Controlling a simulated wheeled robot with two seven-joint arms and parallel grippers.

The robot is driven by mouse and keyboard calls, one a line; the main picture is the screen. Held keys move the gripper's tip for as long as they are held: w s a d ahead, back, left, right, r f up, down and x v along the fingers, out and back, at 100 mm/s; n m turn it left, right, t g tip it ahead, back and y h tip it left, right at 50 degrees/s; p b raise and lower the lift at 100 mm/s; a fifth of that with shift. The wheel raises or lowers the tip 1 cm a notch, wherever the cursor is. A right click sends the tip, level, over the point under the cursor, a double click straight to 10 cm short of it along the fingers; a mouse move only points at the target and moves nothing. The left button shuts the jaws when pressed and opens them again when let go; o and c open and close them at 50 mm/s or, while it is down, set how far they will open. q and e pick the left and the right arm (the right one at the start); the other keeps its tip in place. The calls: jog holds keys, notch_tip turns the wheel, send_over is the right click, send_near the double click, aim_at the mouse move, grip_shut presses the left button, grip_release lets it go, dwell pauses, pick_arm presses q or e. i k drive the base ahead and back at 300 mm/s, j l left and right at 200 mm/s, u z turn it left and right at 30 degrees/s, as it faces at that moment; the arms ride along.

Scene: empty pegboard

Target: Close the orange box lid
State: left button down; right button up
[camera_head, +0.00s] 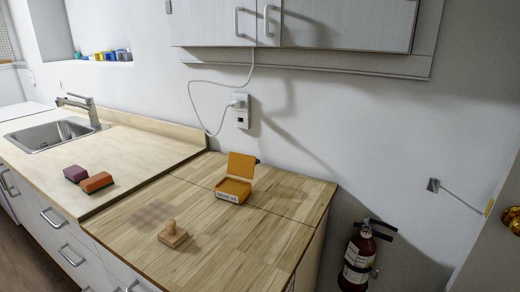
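The orange box (233,190) stands on the wooden countertop, toward its back edge. Its orange lid (241,166) is raised and stands roughly upright at the back of the box, tilted slightly back. The box's open inside faces up, and a pale label with dark lettering is on its front. Neither of my grippers shows in the head view.
A wooden stamp-like block with a knob (172,234) stands in front of the box. Purple (76,173) and orange-red (97,182) blocks lie on the left counter (130,160). A sink (50,134) is further left. A fire extinguisher (358,262) hangs right of the wooden countertop (240,245).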

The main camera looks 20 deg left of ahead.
aim_at(239, 165)
jog(key=i+l+u, duration=0.2)
jog(key=i+l, duration=0.3)
jog(key=i+l+u, duration=0.2)
jog(key=i+l, duration=0.25)
jog(key=l, duration=0.15)
jog(key=i+l+u, duration=0.1)
jog(key=i+l, duration=0.05)
jog(key=i, duration=0.1)
